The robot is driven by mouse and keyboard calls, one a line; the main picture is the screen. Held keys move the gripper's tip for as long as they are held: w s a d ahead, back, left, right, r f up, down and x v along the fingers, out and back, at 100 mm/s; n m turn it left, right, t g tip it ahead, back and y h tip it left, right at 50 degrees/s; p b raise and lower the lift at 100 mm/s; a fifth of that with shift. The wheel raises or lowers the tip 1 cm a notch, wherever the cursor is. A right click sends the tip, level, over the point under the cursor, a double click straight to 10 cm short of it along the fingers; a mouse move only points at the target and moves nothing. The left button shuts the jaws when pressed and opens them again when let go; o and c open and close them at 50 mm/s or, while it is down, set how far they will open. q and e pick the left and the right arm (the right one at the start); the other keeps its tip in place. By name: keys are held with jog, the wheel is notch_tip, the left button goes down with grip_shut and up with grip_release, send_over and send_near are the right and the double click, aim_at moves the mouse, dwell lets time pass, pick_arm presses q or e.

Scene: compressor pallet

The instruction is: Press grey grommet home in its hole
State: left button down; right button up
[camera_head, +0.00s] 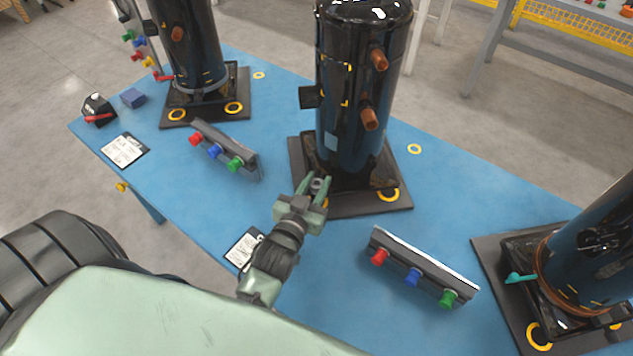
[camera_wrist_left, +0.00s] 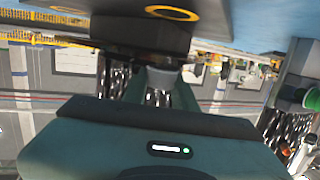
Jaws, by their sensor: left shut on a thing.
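My left gripper (camera_head: 314,185) reaches the front left corner of the middle compressor's black base plate (camera_head: 365,205). Its green fingers are shut on the grey grommet (camera_head: 318,184), a small ring between the fingertips. In the left wrist view the grommet (camera_wrist_left: 160,76) shows dark grey between the fingers, close to the dark plate (camera_wrist_left: 150,38). A yellow ring (camera_wrist_left: 172,12) marks the plate there. The hole is hidden, and I cannot tell whether the grommet touches it. The middle compressor (camera_head: 352,115) stands upright. My right gripper is not in view.
A rail with red, blue and green knobs (camera_head: 420,267) lies to the right, and a similar rail (camera_head: 225,148) to the left. Other compressors stand at right (camera_head: 603,255) and back left (camera_head: 190,45).

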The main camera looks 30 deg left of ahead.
pick_arm(q)
jog(key=shift+f+b, duration=0.3)
jog(key=shift+f, duration=0.25)
jog(key=c, duration=1)
grip_release()
jog(key=shift+c, duration=0.2)
